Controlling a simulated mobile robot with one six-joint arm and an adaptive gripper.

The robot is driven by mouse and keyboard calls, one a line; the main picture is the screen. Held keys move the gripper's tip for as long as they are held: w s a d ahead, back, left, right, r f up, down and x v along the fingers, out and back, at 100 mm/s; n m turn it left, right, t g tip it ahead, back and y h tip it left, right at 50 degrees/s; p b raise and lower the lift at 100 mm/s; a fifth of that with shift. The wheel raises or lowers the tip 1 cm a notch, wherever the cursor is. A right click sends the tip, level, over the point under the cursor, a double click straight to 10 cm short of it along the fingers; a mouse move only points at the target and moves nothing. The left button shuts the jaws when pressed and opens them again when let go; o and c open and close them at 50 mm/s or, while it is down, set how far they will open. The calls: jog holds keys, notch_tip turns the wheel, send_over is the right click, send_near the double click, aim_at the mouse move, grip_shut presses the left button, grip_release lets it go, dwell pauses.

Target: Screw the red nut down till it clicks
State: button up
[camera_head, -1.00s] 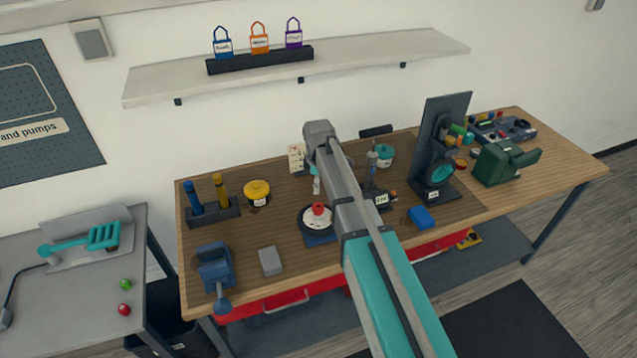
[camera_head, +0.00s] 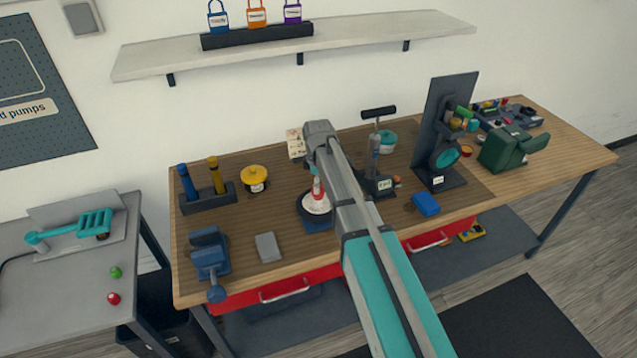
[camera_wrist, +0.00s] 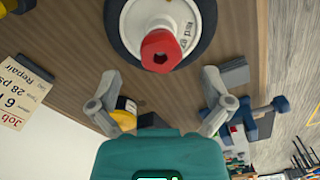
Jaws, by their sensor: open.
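The red nut (camera_wrist: 161,50) is a hexagonal piece with a dark hole, on the white hub (camera_wrist: 150,18) of a small wheel with a black tyre (camera_wrist: 207,22) in the wrist view. In the head view the wheel (camera_head: 316,204) sits on a dark blue base on the bench, with the red nut (camera_head: 318,187) on top. My gripper (camera_wrist: 160,79) is open and empty. Its two fingers are apart, below the nut in the wrist picture, and do not touch it. The nut's thread is hidden.

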jog(key=shift+f+b, duration=1.45)
jog(key=shift+f, duration=0.3)
jog(key=c, duration=1.2)
